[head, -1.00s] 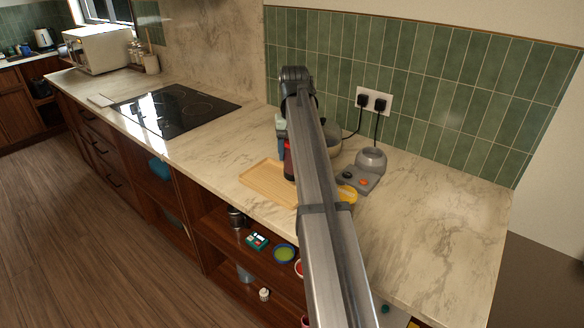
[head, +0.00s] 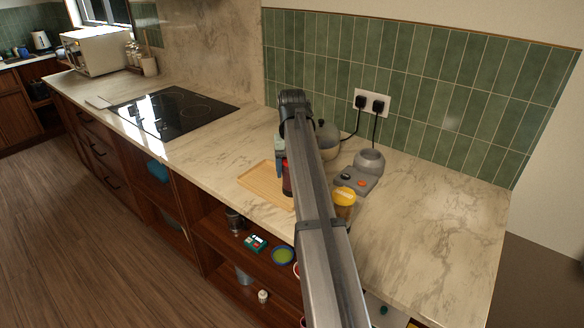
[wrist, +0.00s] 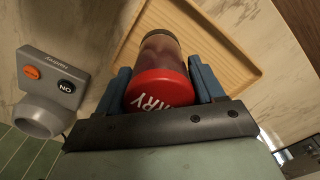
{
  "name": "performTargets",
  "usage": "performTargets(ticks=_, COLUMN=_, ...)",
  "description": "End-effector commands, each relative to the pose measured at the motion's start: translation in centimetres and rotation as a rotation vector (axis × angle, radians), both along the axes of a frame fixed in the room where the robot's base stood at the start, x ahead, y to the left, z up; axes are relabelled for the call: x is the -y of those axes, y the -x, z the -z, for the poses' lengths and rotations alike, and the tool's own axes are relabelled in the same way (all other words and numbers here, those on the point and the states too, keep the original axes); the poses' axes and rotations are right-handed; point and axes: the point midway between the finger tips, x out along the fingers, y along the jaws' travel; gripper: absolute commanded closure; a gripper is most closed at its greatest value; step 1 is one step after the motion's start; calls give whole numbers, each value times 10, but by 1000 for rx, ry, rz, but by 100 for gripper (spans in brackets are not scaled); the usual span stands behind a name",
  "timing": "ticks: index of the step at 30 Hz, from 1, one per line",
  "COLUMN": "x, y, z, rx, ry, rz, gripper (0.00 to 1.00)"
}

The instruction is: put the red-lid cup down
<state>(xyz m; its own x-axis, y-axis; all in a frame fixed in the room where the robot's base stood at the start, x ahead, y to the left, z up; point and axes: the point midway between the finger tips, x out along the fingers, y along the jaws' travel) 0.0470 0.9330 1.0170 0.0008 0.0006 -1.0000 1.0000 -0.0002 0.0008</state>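The red-lid cup (wrist: 160,90) is between the two blue fingers of my gripper (wrist: 160,88), which close on it from both sides. Its red lid faces the wrist camera, and its dark, see-through body points away toward the wooden tray (wrist: 205,40). In the head view the cup (head: 287,178) shows beside my arm, upright over the right part of the tray (head: 262,184). My gripper (head: 280,148) is mostly hidden there by my arm. I cannot tell whether the cup's base touches the tray.
A grey device with an orange button (head: 358,178) and a yellow-lid jar (head: 344,197) stand right of my arm. A rounded pot (head: 328,142) stands behind it. The black cooktop (head: 175,108) lies left. Counter space right of the device is clear. Open shelves below hold small items.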

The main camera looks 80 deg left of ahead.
Motion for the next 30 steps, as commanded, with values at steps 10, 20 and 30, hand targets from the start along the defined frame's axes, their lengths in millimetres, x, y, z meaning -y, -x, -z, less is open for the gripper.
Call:
performTargets(ticks=10, x=0, y=0, z=0, rx=0, ry=0, rz=0, gripper=12)
performTargets(ticks=20, x=-1, y=0, z=-20, rx=0, ry=-2, rz=0, gripper=12)
performTargets(ticks=30, x=-2, y=0, z=-83, rx=0, ry=-2, rz=0, gripper=12)
